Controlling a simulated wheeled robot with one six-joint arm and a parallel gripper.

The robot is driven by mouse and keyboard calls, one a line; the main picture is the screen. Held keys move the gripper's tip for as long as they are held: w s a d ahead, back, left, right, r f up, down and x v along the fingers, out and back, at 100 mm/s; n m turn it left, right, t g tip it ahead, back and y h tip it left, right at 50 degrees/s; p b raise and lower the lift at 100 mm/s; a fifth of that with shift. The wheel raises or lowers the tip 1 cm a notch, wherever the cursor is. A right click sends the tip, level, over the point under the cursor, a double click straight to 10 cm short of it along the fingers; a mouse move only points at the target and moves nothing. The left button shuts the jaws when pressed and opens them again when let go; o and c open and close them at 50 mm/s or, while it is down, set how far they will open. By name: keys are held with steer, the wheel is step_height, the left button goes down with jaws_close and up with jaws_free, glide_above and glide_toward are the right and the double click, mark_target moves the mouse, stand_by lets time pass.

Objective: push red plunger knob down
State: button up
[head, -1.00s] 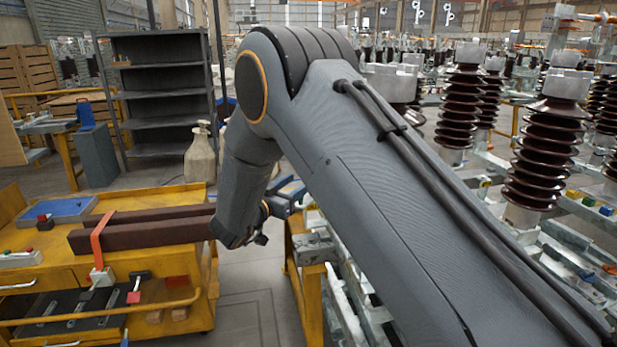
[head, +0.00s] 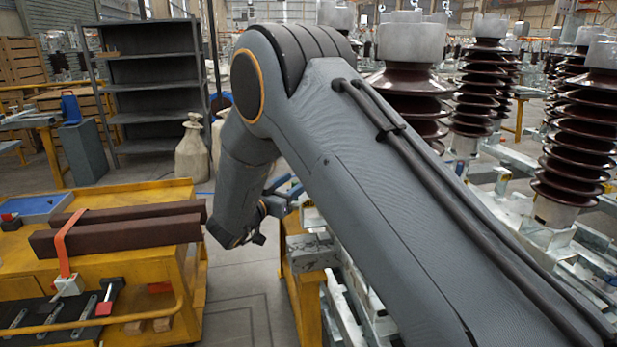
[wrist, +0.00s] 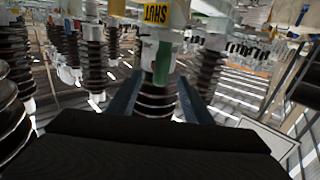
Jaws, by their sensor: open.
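In the wrist view my gripper (wrist: 160,85) shows two blue-grey fingers spread apart. A green upright piece (wrist: 162,63) shows between them, below a yellow label reading "SHUT" (wrist: 156,14). A brown ribbed insulator (wrist: 157,102) stands behind and below the fingers. Whether the fingers touch anything is unclear.
A yellow cart (head: 130,268) at the left bears dark brown bars (head: 120,235) under an orange strap, and a small red part (head: 104,308). A grey shelf (head: 150,75) stands behind. Brown insulators (head: 578,145) crowd the right. Bare floor (head: 240,275) lies right of the cart.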

steer(key=p+x, duration=0.1)
steer(key=x, duration=0.7)
